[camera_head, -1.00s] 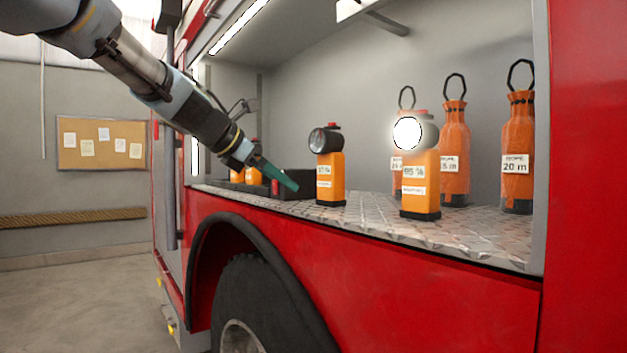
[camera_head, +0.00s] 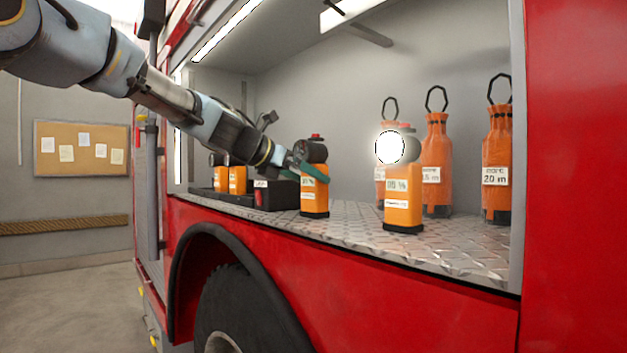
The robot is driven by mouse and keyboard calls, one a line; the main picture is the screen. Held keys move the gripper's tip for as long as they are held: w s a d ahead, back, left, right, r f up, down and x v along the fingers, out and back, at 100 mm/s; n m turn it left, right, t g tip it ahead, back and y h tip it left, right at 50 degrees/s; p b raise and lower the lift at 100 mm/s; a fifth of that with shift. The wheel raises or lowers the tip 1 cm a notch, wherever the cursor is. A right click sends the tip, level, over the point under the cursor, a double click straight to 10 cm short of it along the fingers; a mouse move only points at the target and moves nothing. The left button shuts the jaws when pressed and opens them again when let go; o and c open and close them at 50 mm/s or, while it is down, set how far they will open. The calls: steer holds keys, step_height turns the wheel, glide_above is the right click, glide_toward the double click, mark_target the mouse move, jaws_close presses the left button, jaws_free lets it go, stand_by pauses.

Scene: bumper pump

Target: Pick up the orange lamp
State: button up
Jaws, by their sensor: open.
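An orange lamp (camera_head: 314,196) with a dark, unlit round head and a red top button stands upright on the metal shelf. A second orange lamp (camera_head: 403,202), its head lit bright white, stands upright to its right. My gripper (camera_head: 312,169) is open at the unlit lamp. One teal finger crosses in front of that lamp just below its head; the other finger is mostly hidden, and I cannot tell whether they touch the lamp.
A black charger box (camera_head: 275,195) stands left of the unlit lamp, with more orange lamps (camera_head: 237,180) further left. Orange rope bottles (camera_head: 497,165) stand at the back right. The tread-plate shelf (camera_head: 350,229) is bare along its front.

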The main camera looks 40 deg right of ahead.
steer(key=shift+x, duration=1.3)
steer(key=shift+c, duration=0.4)
jaws_close()
steer(key=shift+r, duration=0.15)
